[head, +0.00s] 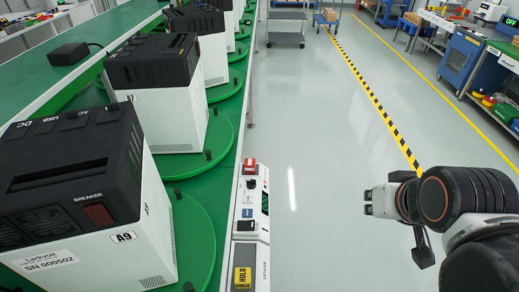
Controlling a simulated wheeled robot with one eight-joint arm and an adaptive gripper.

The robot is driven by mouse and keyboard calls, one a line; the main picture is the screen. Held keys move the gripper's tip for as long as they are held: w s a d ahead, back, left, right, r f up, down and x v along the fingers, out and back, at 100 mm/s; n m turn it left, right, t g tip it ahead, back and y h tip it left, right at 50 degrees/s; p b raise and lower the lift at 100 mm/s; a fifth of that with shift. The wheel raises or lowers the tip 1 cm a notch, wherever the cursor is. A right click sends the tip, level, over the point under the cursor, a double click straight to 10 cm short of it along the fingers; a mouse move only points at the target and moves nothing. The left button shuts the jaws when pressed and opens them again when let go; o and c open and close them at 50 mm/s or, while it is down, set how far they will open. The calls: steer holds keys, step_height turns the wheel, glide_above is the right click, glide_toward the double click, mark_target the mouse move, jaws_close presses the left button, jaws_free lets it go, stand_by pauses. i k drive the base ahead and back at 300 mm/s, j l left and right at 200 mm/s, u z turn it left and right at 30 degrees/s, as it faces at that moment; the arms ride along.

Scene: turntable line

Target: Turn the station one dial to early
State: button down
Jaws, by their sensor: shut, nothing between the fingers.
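A narrow white control panel (249,208) runs along the near edge of the green line. It carries a red switch (250,167), a small dark round knob (251,184), a blue label (247,212), a black control (245,226) and a small green-lit display (265,202). Which of these is the station one dial, and where it points, is too small to tell. My gripper (369,202) is shut and empty over the aisle floor, well right of the panel and apart from it.
White units with black tops, such as A9 (125,235), stand on green turntables (195,240) left of the panel. A yellow HOLD plate (243,279) is at the panel's near end. The grey floor (320,130) is clear; carts and benches stand farther off.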

mark_target(251, 184)
steer(key=k+u, duration=0.15)
steer(key=u, duration=0.25)
steer(key=k+u, duration=0.15)
steer(key=u, duration=0.3)
steer(key=k+u, duration=0.1)
steer(key=u, duration=0.3)
